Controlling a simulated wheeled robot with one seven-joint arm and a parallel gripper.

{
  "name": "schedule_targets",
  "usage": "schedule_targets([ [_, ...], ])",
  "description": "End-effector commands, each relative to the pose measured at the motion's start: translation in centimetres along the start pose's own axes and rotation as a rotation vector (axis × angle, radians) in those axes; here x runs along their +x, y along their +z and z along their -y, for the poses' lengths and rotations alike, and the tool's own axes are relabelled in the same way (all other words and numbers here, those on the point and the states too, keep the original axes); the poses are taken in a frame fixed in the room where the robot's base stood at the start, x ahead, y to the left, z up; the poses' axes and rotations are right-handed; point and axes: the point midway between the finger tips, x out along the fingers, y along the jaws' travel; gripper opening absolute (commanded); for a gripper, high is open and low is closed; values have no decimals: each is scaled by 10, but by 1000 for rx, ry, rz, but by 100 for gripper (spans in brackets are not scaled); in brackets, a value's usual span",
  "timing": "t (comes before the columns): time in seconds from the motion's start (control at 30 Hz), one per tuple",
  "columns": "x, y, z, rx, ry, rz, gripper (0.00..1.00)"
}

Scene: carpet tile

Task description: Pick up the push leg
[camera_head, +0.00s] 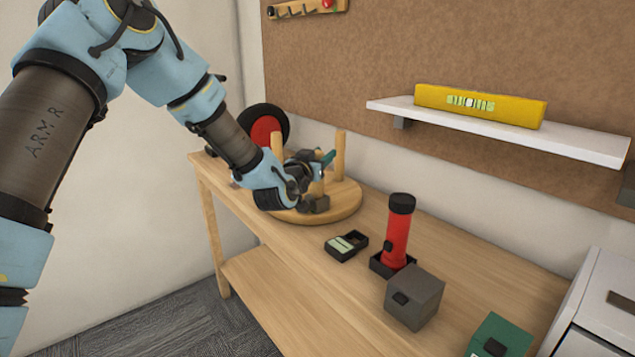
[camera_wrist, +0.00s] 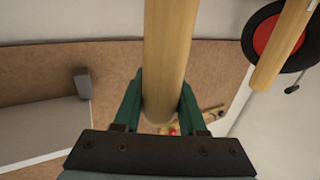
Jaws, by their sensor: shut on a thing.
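A round wooden disc (camera_head: 345,205) lies on the bench with wooden legs standing up from it, like an upturned stool. One leg (camera_head: 340,155) stands at the right rear and another (camera_head: 277,147) at the left. My gripper (camera_head: 322,163) is over the disc, and its body hides part of it. In the wrist view my gripper's green fingers (camera_wrist: 160,100) are shut on a wooden leg (camera_wrist: 170,40), one finger on each side. A second leg (camera_wrist: 280,45) shows apart at the upper right. I cannot tell which leg is the push leg.
A wheel with a red hub (camera_head: 265,130) stands behind my arm on the bench (camera_head: 480,255). To the right are a small black device (camera_head: 346,245), a red flashlight (camera_head: 397,235), a grey box (camera_head: 414,298) and a green box (camera_head: 500,338). A wall shelf (camera_head: 580,148) holds a yellow level (camera_head: 480,105).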

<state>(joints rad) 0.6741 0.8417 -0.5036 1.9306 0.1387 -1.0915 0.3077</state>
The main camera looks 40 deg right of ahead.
Motion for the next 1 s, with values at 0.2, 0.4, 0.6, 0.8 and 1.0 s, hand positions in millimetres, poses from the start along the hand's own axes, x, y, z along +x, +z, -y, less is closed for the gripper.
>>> schedule_targets([
  [0.2, 0, 0, 0, 0, 0, 0, 0],
  [0.4, 0, 0, 0, 0, 0, 0, 0],
  [0.6, 0, 0, 0, 0, 0, 0, 0],
  [0.8, 0, -1, 0, 0, 0, -1, 0],
  [1.0, 0, -7, 0, 1, 0, -3, 0],
])
